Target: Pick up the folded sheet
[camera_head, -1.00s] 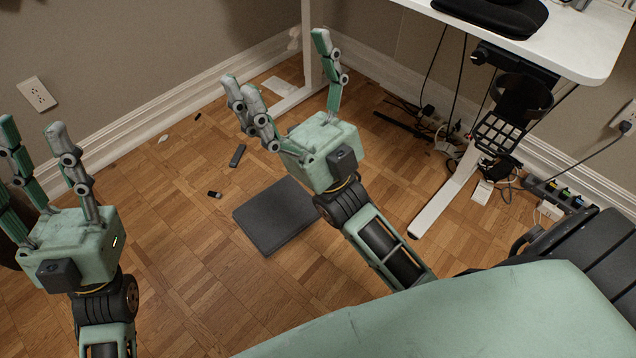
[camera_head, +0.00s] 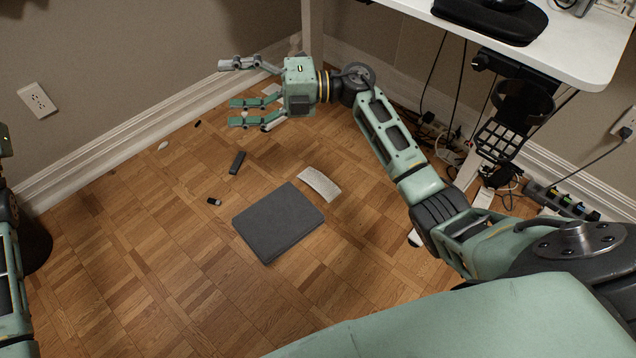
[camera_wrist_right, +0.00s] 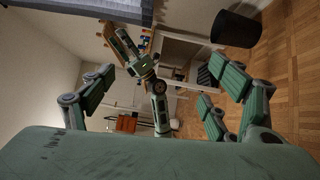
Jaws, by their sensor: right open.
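Two pale sheets lie on the wood floor, and I cannot tell for sure which is the folded sheet. One white, slightly curved sheet (camera_head: 320,184) lies beside the far right edge of the dark flat case. Another white piece (camera_head: 271,89) lies near the desk leg, partly hidden behind my right gripper. My right gripper (camera_head: 240,90) is open and empty, its fingers pointing left, in front of that second piece in the head view. In the right wrist view its fingers (camera_wrist_right: 165,100) are spread with nothing held. Only an edge of my left gripper (camera_head: 4,140) shows; its fingers are out of frame.
A dark grey flat case (camera_head: 278,222) lies mid-floor. A small dark bar (camera_head: 237,162) and a small black-and-white item (camera_head: 214,201) lie left of it. The white desk (camera_head: 560,45) and cables (camera_head: 430,120) stand at the right. The front floor is clear.

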